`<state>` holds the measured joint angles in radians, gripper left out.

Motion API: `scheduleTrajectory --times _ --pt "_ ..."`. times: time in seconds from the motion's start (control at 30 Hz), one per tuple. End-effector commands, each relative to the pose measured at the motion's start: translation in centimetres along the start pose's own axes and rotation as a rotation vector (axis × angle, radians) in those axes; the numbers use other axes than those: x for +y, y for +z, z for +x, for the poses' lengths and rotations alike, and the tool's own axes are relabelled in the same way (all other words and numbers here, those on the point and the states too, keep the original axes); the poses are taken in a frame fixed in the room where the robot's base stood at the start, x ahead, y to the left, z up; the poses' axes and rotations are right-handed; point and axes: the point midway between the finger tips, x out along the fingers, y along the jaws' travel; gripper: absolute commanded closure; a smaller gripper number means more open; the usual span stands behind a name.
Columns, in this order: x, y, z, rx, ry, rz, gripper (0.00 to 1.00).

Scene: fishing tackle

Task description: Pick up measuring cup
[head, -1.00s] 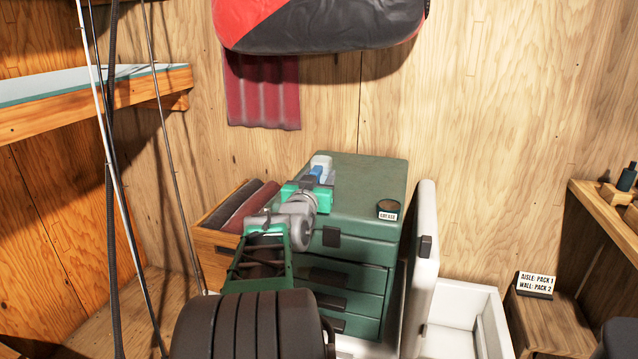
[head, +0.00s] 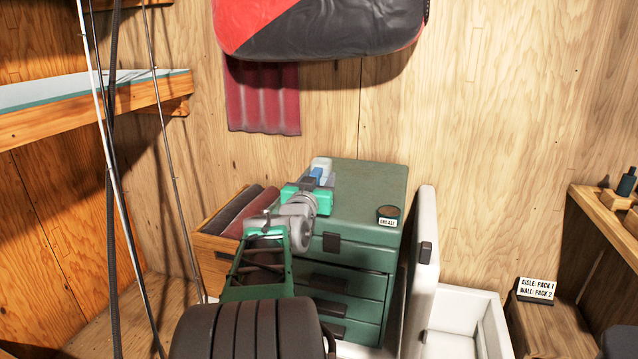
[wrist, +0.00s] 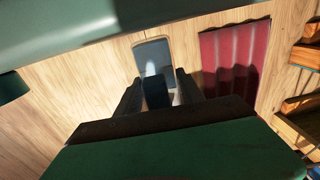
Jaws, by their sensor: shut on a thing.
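The measuring cup (head: 321,164) is a small, pale, see-through vessel with blue on it. It shows at the back left of the green cabinet's top (head: 365,180). My gripper (head: 314,184) is shut on it. In the wrist view the pale cup (wrist: 153,60) stands out beyond my two dark fingers (wrist: 158,93), with a dark block between them. The fingers hide its near part. I cannot tell whether its base is clear of the cabinet top.
An open wooden box (head: 217,247) with dark rolls is at left. A white cooler (head: 455,320) with its lid raised stands at right. Fishing rods (head: 112,150) lean at left. A red-and-black bag (head: 320,25) hangs above.

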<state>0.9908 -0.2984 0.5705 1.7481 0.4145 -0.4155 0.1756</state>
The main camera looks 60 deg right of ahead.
Motion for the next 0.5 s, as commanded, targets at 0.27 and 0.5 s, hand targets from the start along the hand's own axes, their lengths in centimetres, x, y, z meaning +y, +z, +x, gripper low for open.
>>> scheduleTrajectory --times 0.27,0.5 --pt "0.6 -2.9 -0.3 0.004 0.002 0.002 1.0" --pt "2.2 -5.4 -1.5 0.004 0.003 0.002 1.0"
